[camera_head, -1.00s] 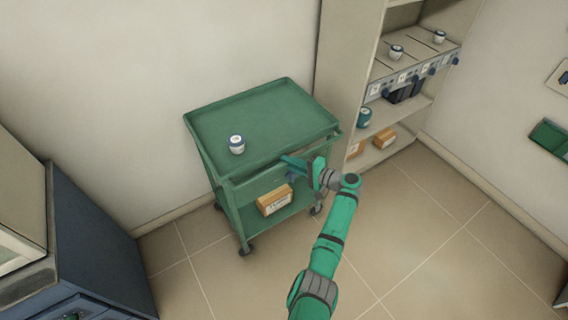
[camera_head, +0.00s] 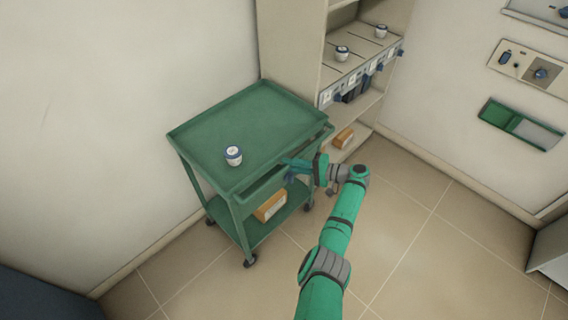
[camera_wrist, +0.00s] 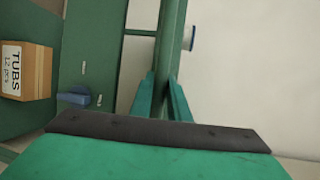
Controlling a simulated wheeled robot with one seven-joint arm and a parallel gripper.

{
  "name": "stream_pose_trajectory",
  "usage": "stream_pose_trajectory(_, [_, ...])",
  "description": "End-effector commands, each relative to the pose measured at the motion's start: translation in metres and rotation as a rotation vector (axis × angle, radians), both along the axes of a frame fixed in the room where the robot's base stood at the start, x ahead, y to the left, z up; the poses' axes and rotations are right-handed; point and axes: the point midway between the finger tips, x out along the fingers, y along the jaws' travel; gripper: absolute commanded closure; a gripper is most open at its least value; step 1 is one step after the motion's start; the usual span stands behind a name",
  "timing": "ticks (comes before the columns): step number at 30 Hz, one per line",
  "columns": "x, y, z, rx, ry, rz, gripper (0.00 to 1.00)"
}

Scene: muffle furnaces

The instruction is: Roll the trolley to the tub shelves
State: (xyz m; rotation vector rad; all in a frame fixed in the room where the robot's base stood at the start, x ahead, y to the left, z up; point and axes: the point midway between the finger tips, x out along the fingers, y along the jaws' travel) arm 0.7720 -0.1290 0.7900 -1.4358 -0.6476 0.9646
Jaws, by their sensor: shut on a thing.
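The green trolley (camera_head: 240,125) stands upright on its castors, with its far right corner close to the left side of the tub shelves (camera_head: 290,45). A white tub with a blue rim (camera_head: 233,155) stands on its top tray. A cardboard box (camera_head: 270,206) lies on its lower shelf; in the wrist view its label reads "TUBS 12 pcs" (camera_wrist: 14,72). My gripper (camera_head: 290,164) is at the trolley's near right side. In the wrist view my fingers (camera_wrist: 162,97) are shut around a green bar of the trolley (camera_wrist: 170,45). Whether trolley and shelves touch, I cannot tell.
The shelves hold small white tubs (camera_head: 342,53) above a row of blue-knobbed fronts, and a box (camera_head: 343,138) lower down. The tiled floor (camera_head: 420,235) to the right is clear. A wall runs behind the trolley. A dark blue cabinet (camera_head: 40,298) is at lower left.

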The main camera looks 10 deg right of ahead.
Motion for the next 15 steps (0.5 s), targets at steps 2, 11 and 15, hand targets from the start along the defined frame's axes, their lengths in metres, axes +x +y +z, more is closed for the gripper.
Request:
stream_pose_trajectory(2, [0.0007,0.0006,0.0004,-0.001,0.0,0.003,1.0])
stream_pose_trajectory(11, [-0.0001,-0.005,0.0006,-0.002,-0.001,-0.004,1.0])
stream_pose_trajectory(15, [-0.0002,-0.0059,0.0007,-0.002,0.0,-0.006,0.68])
